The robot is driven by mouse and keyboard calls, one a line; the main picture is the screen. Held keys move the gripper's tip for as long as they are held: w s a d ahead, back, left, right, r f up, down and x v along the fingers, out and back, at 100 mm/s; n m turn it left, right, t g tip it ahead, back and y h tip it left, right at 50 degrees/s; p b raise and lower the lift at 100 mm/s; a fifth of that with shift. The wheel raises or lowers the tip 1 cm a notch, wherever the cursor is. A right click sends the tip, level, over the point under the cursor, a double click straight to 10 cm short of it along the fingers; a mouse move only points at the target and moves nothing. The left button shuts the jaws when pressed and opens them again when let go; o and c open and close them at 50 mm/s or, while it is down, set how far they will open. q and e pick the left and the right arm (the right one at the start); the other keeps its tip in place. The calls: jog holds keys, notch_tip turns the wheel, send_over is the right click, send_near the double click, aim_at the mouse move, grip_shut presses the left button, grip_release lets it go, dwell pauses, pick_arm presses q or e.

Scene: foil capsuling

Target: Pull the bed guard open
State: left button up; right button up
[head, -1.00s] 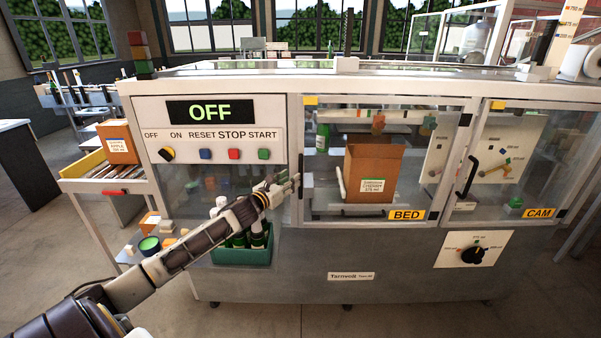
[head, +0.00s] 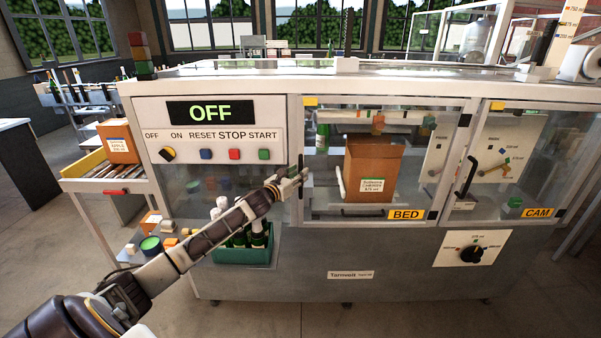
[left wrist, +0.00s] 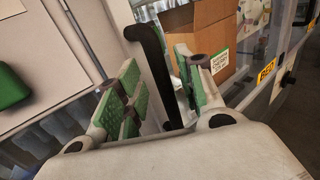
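The bed guard (head: 330,212) is a clear framed door marked BED on the front of the machine, and it looks closed. Its black upright handle (left wrist: 150,50) shows in the left wrist view, running down between the green-padded fingers. My left gripper (head: 300,175) is at the guard's left edge in the head view, and it also shows in the left wrist view (left wrist: 160,92). Its fingers are apart, one on each side of the handle, with no clear grip on it. The handle's lower end is hidden by the gripper. My right gripper is out of view.
A cardboard box (head: 373,170) stands behind the bed guard. The cam guard (head: 530,165) with its black handle (head: 467,177) is to the right. A green crate of bottles (head: 240,256) sits below my left forearm. The control panel (head: 210,130) reads OFF.

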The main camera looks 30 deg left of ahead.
pick_arm(q)
jog(key=shift+w+d, duration=0.1)
jog(key=shift+w, duration=0.9)
jog(key=shift+c, duration=0.4)
grip_shut()
